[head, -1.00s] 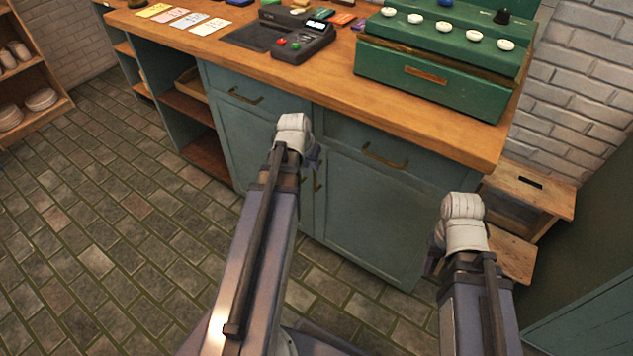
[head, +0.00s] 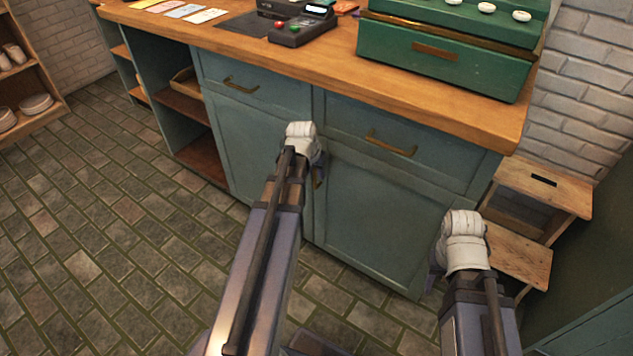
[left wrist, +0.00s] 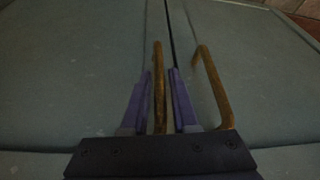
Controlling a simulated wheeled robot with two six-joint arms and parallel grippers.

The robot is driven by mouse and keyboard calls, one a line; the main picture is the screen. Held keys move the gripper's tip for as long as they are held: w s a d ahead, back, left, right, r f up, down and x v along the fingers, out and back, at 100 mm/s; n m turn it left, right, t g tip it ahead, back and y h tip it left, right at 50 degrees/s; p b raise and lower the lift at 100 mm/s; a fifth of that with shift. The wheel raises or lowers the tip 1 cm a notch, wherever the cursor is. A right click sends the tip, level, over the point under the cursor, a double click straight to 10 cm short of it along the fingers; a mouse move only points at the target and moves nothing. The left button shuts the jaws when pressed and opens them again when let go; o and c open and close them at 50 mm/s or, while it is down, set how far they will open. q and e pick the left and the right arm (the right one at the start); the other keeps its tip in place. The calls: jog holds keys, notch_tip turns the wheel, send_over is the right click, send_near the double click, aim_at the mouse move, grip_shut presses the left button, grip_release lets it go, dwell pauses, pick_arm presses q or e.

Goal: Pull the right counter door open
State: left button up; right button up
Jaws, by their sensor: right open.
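The right counter door (head: 375,215) is closed under the drawer on the right half of the blue-green counter. Its upright brass handle (head: 318,178) is partly hidden behind my left gripper (head: 321,162). In the left wrist view, this handle (left wrist: 159,85) stands between the open purple fingers of my left gripper (left wrist: 160,82), with small gaps on both sides. The left door's handle (left wrist: 213,88) is outside the fingers, to the right there. The left door (head: 255,150) is closed too. My right gripper (head: 434,278) is open and empty, low before the counter's right end, mostly hidden by its wrist.
Both drawers, with brass handles (head: 390,145), are shut above the doors. A wooden step stool (head: 540,185) stands right of the counter. An open shelf section (head: 180,110) is on the left. The tiled floor (head: 110,230) at left is clear.

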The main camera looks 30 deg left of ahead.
pick_arm(q)
jog(key=shift+w+f, duration=0.2)
jog(key=shift+f, duration=0.35)
grip_shut()
dwell(1.1)
